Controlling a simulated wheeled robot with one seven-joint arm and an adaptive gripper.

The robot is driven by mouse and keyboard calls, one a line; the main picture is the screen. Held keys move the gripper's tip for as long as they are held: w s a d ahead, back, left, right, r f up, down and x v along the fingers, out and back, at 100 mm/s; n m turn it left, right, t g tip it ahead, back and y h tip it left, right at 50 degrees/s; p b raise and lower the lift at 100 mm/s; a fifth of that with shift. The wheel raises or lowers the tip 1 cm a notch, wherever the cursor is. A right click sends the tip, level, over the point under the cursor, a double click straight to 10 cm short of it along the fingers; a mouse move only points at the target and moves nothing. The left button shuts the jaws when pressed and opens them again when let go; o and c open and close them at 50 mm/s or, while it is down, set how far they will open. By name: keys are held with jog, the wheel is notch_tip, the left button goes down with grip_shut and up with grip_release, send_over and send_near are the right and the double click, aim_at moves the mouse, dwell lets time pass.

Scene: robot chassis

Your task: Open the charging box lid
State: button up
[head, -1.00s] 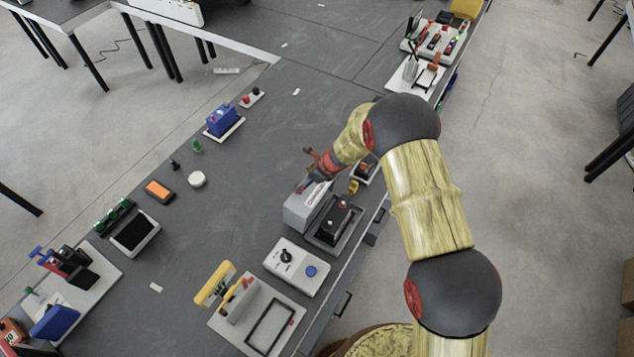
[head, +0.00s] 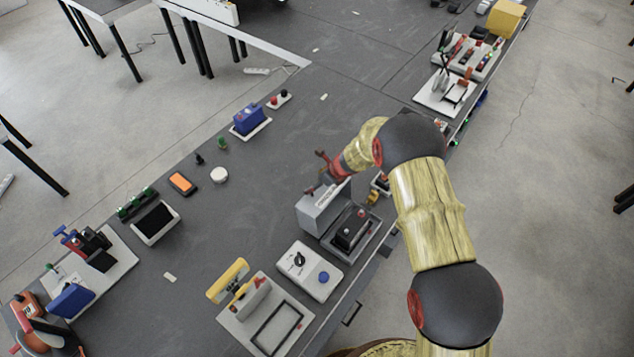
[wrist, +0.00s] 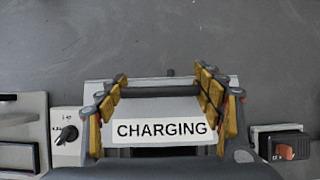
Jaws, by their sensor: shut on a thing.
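The charging box is a grey unit with a dark tray part (head: 366,246) holding a black block, on the dark bench in the head view. Its grey lid (head: 312,217) stands raised on the tray's left side. In the wrist view the lid's white "CHARGING" label (wrist: 160,129) lies between my fingers. My gripper (head: 319,175) is at the lid's top edge in the head view. In the wrist view my gripper (wrist: 160,98) has its yellow-padded fingers at either side of the lid, closed on it. The exact finger contacts are partly hidden.
A white knob box (head: 309,271) stands in front of the charging box. A yellow-handled fixture (head: 230,280) is farther front left. A white round puck (head: 219,175) and an orange-faced device (head: 182,183) lie to the left. Bench between them is clear.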

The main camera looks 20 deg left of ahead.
jog(key=o, duration=1.7)
jog(key=v, duration=1.2)
